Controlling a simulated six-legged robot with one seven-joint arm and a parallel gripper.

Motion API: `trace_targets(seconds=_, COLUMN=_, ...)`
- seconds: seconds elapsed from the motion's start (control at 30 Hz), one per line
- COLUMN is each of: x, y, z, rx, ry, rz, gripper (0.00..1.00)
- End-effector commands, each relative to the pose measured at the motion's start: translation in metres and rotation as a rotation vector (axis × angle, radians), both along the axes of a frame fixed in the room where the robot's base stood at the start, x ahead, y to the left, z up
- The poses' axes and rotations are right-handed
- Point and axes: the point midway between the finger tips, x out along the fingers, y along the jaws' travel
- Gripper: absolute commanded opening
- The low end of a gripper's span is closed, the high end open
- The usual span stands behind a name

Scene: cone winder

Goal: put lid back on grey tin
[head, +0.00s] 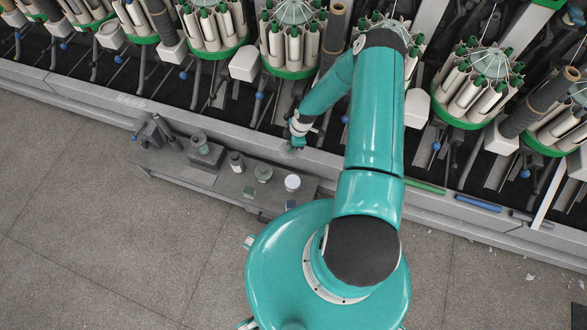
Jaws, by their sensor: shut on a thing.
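My gripper (295,145) is at the end of my teal arm, above the back edge of the low grey bench. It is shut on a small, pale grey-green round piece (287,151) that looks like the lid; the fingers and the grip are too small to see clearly. A small round tin (292,184) with a pale top stands upright on the bench, nearer to me than the gripper and apart from it. A grey-green round container (264,173) stands left of it. I cannot tell for sure which of the two is the grey tin.
The grey bench (180,172) also bears a dark bottle (236,161), a block with a jar (203,150), a dark tool stand (150,131) and small cubes. The winding machine with yarn cones (293,38) runs behind. Green (425,187) and blue (478,204) tubes lie right.

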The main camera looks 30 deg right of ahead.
Motion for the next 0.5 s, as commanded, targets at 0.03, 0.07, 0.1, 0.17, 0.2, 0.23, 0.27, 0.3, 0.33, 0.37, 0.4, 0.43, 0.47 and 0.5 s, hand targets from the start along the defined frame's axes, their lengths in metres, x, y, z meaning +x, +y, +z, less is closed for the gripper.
trace_targets(seconds=0.03, x=-0.011, y=0.002, z=-0.024, rx=0.005, ry=0.006, rz=0.08, gripper=0.0)
trace_targets(seconds=0.07, x=-0.016, y=0.003, z=-0.035, rx=0.006, ry=0.005, rz=0.132, gripper=0.0)
trace_targets(seconds=0.1, x=-0.022, y=0.005, z=-0.05, rx=0.005, ry=0.005, rz=0.199, gripper=0.0)
trace_targets(seconds=0.17, x=-0.032, y=0.007, z=-0.07, rx=0.005, ry=0.005, rz=0.289, gripper=0.0)
trace_targets(seconds=0.2, x=-0.037, y=0.009, z=-0.082, rx=0.004, ry=0.003, rz=0.344, gripper=0.0)
trace_targets(seconds=0.23, x=-0.04, y=0.01, z=-0.089, rx=0.002, ry=0.003, rz=0.378, gripper=0.0)
trace_targets(seconds=0.27, x=-0.044, y=0.011, z=-0.095, rx=0.002, ry=0.002, rz=0.408, gripper=0.0)
trace_targets(seconds=0.3, x=-0.047, y=0.012, z=-0.102, rx=0.002, ry=0.003, rz=0.44, gripper=0.0)
trace_targets(seconds=0.33, x=-0.049, y=0.012, z=-0.106, rx=0.001, ry=0.001, rz=0.462, gripper=0.0)
trace_targets(seconds=0.37, x=-0.05, y=0.013, z=-0.109, rx=0.0, ry=0.001, rz=0.477, gripper=0.0)
trace_targets(seconds=0.4, x=-0.052, y=0.013, z=-0.112, rx=0.0, ry=0.001, rz=0.491, gripper=0.0)
trace_targets(seconds=0.43, x=-0.052, y=0.014, z=-0.114, rx=0.0, ry=0.0, rz=0.498, gripper=0.0)
trace_targets(seconds=0.47, x=-0.052, y=0.013, z=-0.115, rx=0.0, ry=0.0, rz=0.502, gripper=0.0)
trace_targets(seconds=0.5, x=-0.052, y=0.013, z=-0.116, rx=-0.002, ry=0.0, rz=0.503, gripper=0.0)
